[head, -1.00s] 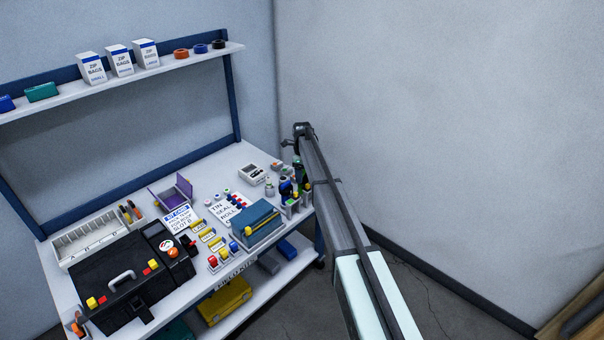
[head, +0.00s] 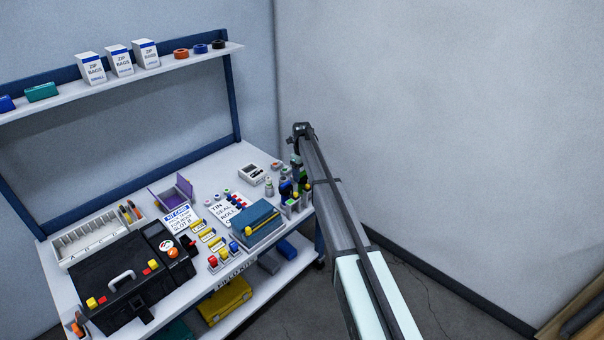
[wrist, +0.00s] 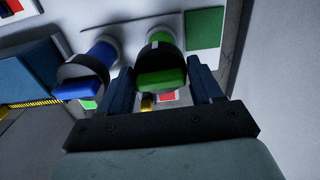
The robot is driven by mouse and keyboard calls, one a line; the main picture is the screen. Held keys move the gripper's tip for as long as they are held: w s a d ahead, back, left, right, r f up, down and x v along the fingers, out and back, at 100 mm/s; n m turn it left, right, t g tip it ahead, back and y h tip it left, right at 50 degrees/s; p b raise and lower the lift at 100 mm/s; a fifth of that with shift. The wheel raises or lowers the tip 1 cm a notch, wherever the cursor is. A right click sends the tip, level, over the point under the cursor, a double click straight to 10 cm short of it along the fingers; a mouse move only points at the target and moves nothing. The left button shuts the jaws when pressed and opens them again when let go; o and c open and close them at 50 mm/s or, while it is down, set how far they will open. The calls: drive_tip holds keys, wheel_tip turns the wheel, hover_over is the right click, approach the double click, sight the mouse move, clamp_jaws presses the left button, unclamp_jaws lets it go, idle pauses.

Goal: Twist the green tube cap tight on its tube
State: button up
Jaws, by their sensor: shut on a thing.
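The green tube cap (wrist: 160,80) is between the two fingers of my gripper (wrist: 162,72) in the wrist view. My gripper is shut on it. A green round part shows just beyond the dark collar around the cap; the rest of the tube is hidden below. A blue-capped tube (wrist: 78,88) stands beside it on the left, outside the fingers. In the head view, my gripper is at the right end of the bench among the tubes, too small there to show its fingers clearly.
A green square (wrist: 204,28) lies beside the tubes on the white surface. A blue box (head: 256,224) stands left of the tubes, with a black case (head: 105,285) farther left. A white device (head: 252,174) stands behind. The wall is close on the right.

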drive_tip(key=shift+s, duration=0.1)
drive_tip(key=shift+m, duration=0.6)
drive_tip(key=o, duration=1.1)
drive_tip(key=shift+o, duration=0.3)
drive_tip(key=shift+r, duration=0.15)
drive_tip(key=shift+r, duration=3.4)
